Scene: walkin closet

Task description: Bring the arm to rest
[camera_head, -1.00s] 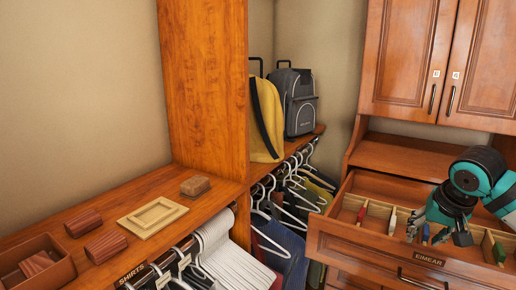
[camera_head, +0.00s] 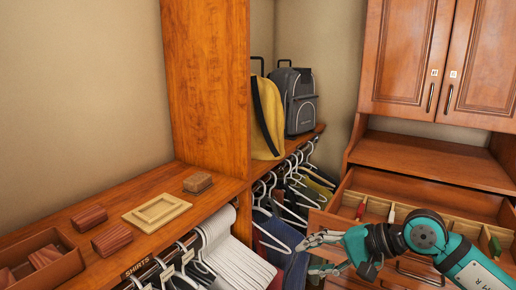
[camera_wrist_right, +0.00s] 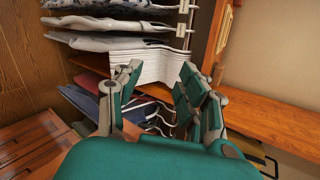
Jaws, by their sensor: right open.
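My right arm reaches in from the lower right of the head view, in front of the open drawer (camera_head: 430,190). My right gripper (camera_head: 309,256) points left, with its two fingers spread apart and nothing between them. In the head view it overlaps the hanging clothes behind. In the right wrist view the open fingers (camera_wrist_right: 160,72) frame white hangers and folded clothes beyond them, and the space between them is empty. My left gripper is not in view.
The drawer has wooden compartments with small coloured items. A shelf (camera_head: 60,220) at left holds reddish blocks, a box (camera_head: 50,270) and a pale frame (camera_head: 157,213). A yellow bag (camera_head: 266,120) and grey backpack (camera_head: 299,103) stand above the hanging clothes.

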